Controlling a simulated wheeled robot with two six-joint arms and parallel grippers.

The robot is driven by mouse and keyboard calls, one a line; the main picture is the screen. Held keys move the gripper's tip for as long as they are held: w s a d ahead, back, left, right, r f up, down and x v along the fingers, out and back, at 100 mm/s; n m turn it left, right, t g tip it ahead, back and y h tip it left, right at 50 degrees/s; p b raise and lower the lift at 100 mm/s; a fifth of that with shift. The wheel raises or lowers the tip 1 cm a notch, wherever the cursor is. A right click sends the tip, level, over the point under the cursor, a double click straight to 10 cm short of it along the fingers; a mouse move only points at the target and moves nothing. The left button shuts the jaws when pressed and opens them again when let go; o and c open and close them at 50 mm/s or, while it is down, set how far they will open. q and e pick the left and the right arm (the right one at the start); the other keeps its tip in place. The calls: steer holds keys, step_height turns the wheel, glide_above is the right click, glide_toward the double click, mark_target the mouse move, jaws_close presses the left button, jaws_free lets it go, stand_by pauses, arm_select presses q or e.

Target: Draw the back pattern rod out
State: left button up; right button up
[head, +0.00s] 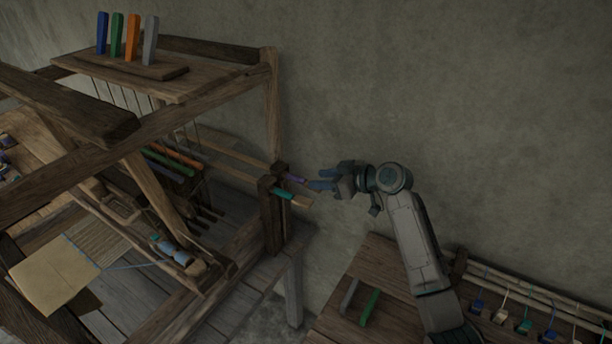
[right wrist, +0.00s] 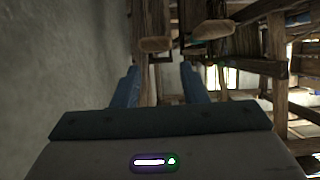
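Two pattern rods stick out of the loom's right-hand post. The back pattern rod (head: 295,179) has a purple band, and the front rod (head: 284,194) has a teal band and a bare wooden end. My right gripper (head: 320,180) is just right of the back rod's end, fingers pointing at it. In the right wrist view my gripper (right wrist: 159,75) is open with nothing between its fingers. The back rod's end (right wrist: 155,44) shows beyond the fingertips, roughly centred, and the front rod's end (right wrist: 214,29) is to its right. My left gripper is not in view.
The wooden loom (head: 270,110) fills the left. Its top shelf (head: 190,85) carries several coloured blocks. A wooden table (head: 335,322) with a green bar (head: 370,307) and a grey bar (head: 349,297) stands below my right arm. The plaster wall (head: 450,90) is behind.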

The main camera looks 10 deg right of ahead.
mark_target(304, 179)
steer(key=p+x, duration=0.1)
steer(key=x, duration=0.5)
steer(key=shift+d+f, duration=0.1)
jaws_close()
